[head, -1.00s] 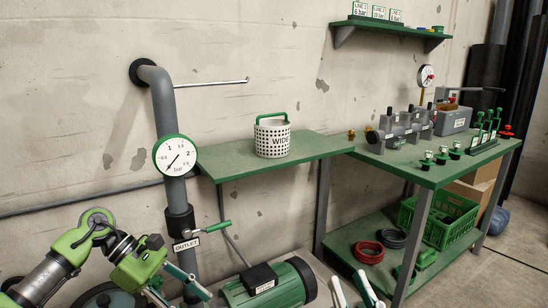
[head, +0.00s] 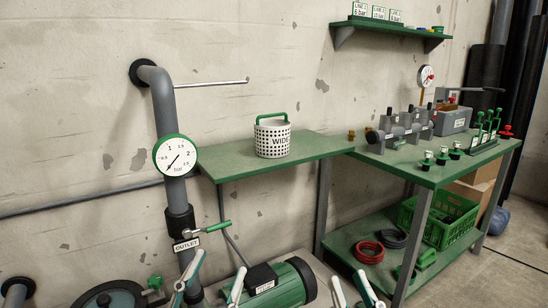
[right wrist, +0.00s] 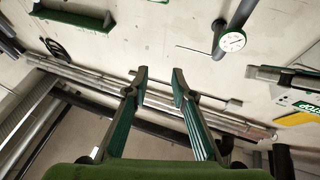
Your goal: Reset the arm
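My left gripper (head: 221,262) is at the bottom of the head view, in front of the outlet pipe (head: 165,115) and the green motor (head: 292,286). Its two pale-and-green fingers stand apart, with nothing seen held between them. My right gripper (head: 348,277) is at the bottom edge, right of the motor, with its fingers apart. In the right wrist view, the right gripper (right wrist: 160,71) is open and empty. The rest of both arms is out of the head view.
A green bench (head: 400,172) with fittings stands at right. A side shelf (head: 230,169) holds a perforated basket (head: 272,137). The pipe carries a gauge (head: 175,155) and a green-handled valve lever (head: 216,227). A wall rod (head: 212,83) sticks out.

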